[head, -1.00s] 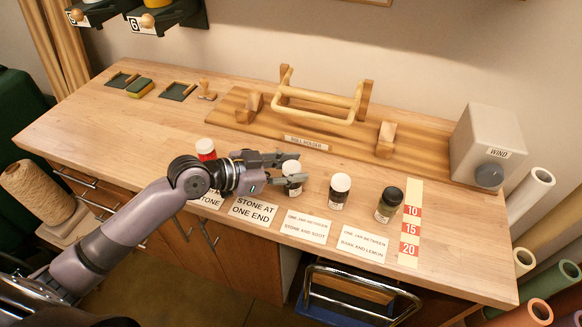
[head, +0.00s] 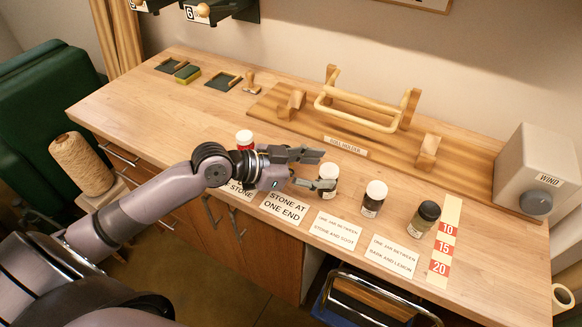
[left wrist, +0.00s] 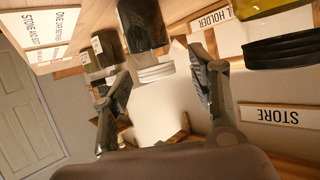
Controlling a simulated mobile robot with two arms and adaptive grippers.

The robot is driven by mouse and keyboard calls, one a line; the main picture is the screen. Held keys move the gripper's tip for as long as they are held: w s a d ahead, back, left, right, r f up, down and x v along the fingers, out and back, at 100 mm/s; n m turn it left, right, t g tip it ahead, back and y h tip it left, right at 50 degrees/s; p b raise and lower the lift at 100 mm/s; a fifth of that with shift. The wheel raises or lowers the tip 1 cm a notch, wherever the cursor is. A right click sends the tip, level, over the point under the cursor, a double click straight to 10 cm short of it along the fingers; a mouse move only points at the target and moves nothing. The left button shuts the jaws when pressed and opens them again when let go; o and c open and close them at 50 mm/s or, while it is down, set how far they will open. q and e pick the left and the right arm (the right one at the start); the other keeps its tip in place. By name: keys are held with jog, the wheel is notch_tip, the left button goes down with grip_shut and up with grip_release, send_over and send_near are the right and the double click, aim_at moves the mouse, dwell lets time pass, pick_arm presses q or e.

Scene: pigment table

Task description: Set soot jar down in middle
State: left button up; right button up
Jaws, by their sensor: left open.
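I cannot read which label says soot. My left gripper (head: 324,168) is open at the left side of the first white-lidded jar, its fingertips close to it. In the left wrist view a dark jar with a pale lid (left wrist: 146,30) shows between the open fingers (left wrist: 160,95). My right gripper is not in view.
Printed cards, including "stone at one end" (head: 284,208), lie along the front edge. A wooden holder frame (head: 350,110) stands behind the jars, and a grey WIND box (head: 535,165) at the right. A red-and-white number strip (head: 442,245) lies beside the olive jar.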

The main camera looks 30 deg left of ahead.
pick_arm(q)
jog(key=b+v, duration=0.1)
jog(key=v, duration=0.8)
jog(key=shift+b, duration=0.3)
jog(key=shift+s+a, duration=0.1)
